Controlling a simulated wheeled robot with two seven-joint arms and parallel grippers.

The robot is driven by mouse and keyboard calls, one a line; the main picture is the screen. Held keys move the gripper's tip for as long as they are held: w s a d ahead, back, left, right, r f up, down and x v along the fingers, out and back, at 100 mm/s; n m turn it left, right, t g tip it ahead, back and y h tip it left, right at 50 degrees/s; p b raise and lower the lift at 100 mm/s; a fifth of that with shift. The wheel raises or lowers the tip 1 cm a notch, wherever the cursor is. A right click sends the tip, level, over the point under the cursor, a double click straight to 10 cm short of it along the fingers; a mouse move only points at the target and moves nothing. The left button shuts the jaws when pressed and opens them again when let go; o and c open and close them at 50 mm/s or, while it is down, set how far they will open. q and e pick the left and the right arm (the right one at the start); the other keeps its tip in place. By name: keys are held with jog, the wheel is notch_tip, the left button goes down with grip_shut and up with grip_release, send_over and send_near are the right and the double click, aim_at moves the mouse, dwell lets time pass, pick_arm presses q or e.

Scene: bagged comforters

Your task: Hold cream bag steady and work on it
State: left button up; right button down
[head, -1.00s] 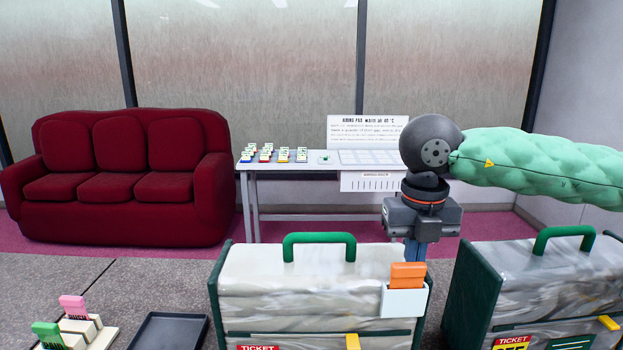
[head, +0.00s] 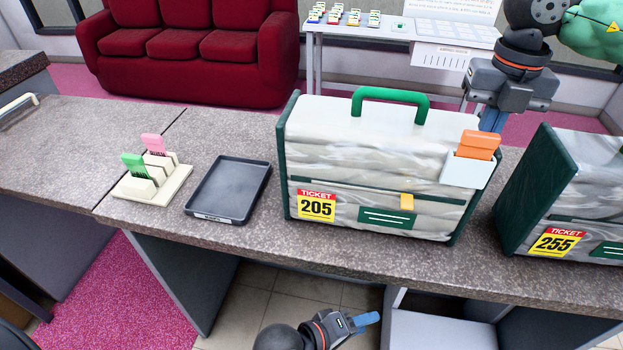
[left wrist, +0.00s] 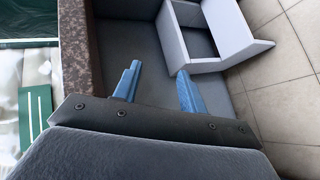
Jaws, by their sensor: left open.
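A cream bag with green sides, a green handle and a yellow ticket 205 (head: 350,150) stands upright on the counter. A similar bag with ticket 255 (head: 580,170) stands at its right. My left gripper (head: 365,320) is low in front of the counter, below the first bag and apart from it. In the left wrist view my left gripper (left wrist: 157,80) is open and empty, with part of a bag (left wrist: 35,85) at the left edge. My right gripper (head: 493,118) points down behind the first bag; its fingertips are hidden.
An orange tab stands in a white pocket (head: 466,170) on the first bag. A dark tray (head: 230,190) and a cream tag holder (head: 152,184) lie left on the counter (head: 100,130). A white shelf (head: 435,330) is under the counter. A red sofa (head: 200,45) stands behind.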

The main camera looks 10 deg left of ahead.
aim_at(407, 208)
pick_arm(q)
jog(key=w+d+r+n+t+h, duration=0.1)
jog(key=d+r+n+t+h, duration=0.2)
jog(key=r+n, duration=0.45)
jog(key=w+d+r+n+t+h, duration=0.1)
jog(key=d+r+n+t, duration=0.1)
jog(key=r+n+t, duration=0.45)
jog(key=w+r+n+t+y, duration=0.3)
jog(key=n+y, duration=0.1)
jog(key=n, duration=0.1)
jog(key=w+r+n+t+y, duration=0.3)
jog(key=n+y, duration=0.2)
jog(key=w+a+r+n+t+y, duration=0.1)
jog(key=w+r+n+t+y, duration=0.2)
jog(key=n+y, duration=0.1)
jog(key=shift+w+a+r+n+y, duration=0.1)
jog(key=shift+w+n+y, duration=0.2)
jog(key=shift+n, duration=0.3)
jog(key=shift+r+n+t+y, duration=0.3)
jog(key=shift+r+y, duration=0.1)
jog(key=shift+y, duration=0.3)
jog(key=c, duration=0.9)
jog(key=shift+o, duration=0.2)
